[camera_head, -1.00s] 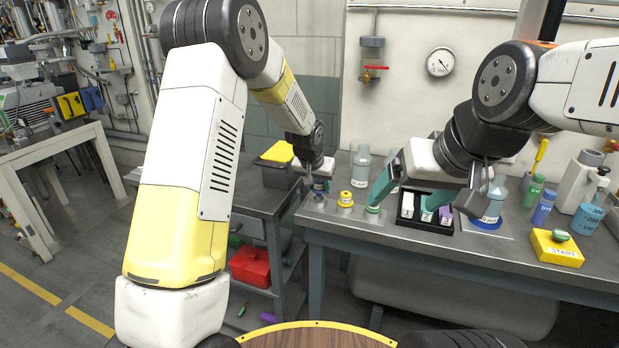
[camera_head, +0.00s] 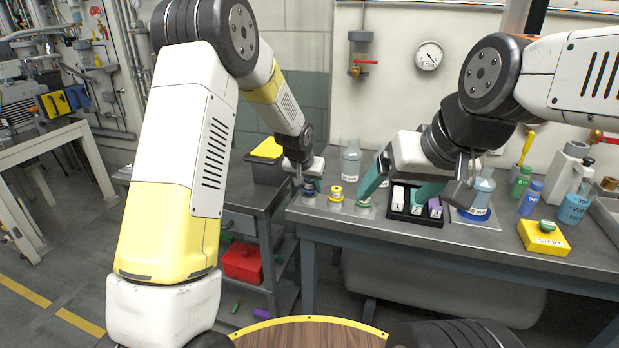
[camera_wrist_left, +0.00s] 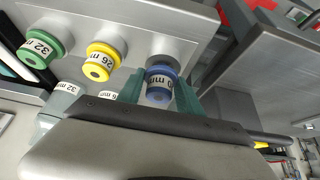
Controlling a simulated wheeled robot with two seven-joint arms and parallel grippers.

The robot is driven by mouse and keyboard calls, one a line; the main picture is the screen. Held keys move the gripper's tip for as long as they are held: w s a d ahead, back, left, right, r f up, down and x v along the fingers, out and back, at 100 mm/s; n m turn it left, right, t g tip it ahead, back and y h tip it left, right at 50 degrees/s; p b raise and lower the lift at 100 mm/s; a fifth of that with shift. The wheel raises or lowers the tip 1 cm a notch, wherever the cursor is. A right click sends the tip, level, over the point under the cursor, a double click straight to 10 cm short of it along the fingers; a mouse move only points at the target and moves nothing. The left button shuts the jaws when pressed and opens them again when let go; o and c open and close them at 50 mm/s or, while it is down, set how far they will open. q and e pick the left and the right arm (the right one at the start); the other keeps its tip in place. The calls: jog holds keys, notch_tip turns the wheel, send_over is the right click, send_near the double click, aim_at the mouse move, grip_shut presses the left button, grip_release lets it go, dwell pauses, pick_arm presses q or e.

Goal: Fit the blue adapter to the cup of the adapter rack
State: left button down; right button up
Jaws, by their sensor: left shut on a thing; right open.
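My left gripper (camera_head: 309,181) is shut on the blue adapter (camera_wrist_left: 160,88), with a teal finger on each side of it. Its white label ends in "mm"; the rest is partly hidden. It is at the left end of the adapter rack (camera_head: 348,206), beside the yellow adapter (camera_head: 336,194) and the green adapter (camera_head: 363,202). In the left wrist view the yellow one (camera_wrist_left: 103,62) and green one (camera_wrist_left: 40,48) stand in line with it. The cup under the blue adapter is mostly hidden; I cannot tell whether it is seated. My right gripper (camera_head: 392,200) is open above the bench.
A black tray (camera_head: 416,219) with several small blocks lies under my right gripper. A bottle (camera_head: 481,196) stands to its right, and a clear bottle (camera_head: 351,160) stands behind the rack. A yellow start box (camera_head: 543,238) is at the bench's right. A dark bin (camera_head: 266,167) stands left of the rack.

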pick_arm(q)
jog(key=c, duration=0.7)
grip_release()
jog(key=shift+r, duration=0.1)
jog(key=v, duration=0.7)
jog(key=shift+s+r, duration=0.15)
jog(key=shift+r, duration=0.15)
